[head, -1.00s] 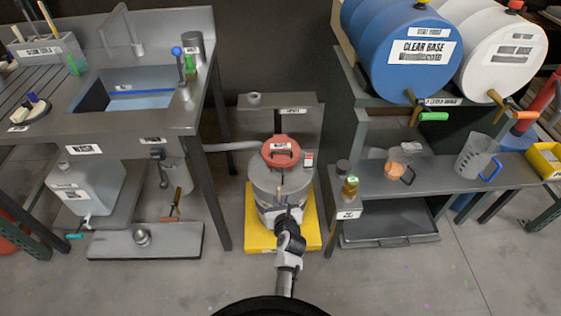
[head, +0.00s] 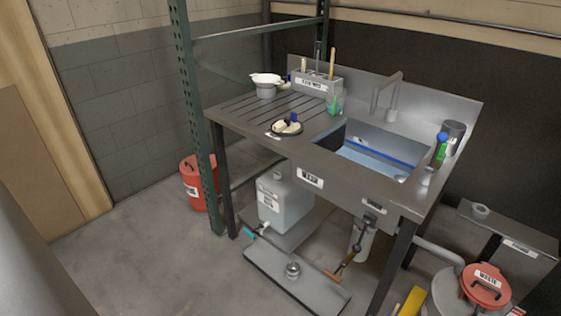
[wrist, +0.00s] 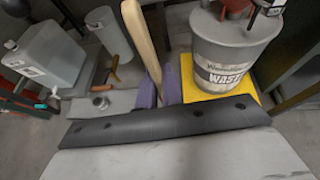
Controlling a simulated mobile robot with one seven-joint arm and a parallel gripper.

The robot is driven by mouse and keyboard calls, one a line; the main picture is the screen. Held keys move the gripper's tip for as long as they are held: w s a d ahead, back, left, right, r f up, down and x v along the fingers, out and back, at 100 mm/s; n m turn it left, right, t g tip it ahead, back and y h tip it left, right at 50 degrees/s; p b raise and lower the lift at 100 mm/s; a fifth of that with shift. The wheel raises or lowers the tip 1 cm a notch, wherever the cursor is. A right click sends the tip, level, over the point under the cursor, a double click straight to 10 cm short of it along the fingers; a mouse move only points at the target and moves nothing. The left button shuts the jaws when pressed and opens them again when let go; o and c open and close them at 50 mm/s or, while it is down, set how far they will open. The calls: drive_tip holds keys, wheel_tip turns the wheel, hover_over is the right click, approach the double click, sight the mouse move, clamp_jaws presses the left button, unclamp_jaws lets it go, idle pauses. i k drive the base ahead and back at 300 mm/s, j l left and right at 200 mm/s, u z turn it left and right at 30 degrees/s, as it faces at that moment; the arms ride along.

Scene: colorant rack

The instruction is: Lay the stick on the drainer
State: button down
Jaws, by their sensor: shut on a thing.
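My gripper (wrist: 158,92) shows in the wrist view as two purple finger pads, shut on a pale wooden stick (wrist: 143,40). The stick points up and slightly left in the picture; its lower end is hidden between the pads. The gripper is out of the head view. The drainer (head: 262,112) is the grooved metal board left of the sink in the head view. Its middle grooves are bare. The drainer is not seen in the wrist view.
The waste drum (wrist: 228,60) stands beside the gripper.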

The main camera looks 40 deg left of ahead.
sight(279, 117)
drive_tip(key=j+u, duration=0.15)
drive_tip(key=j, duration=0.3)
drive_tip(key=i+j+u, duration=0.2)
drive_tip(key=j, duration=0.2)
drive_tip(key=i+j+u, duration=0.15)
drive_tip(key=j, duration=0.3)
drive_tip(key=i+j+u, duration=0.15)
drive_tip(key=j, duration=0.25)
drive_tip(key=k, duration=0.05)
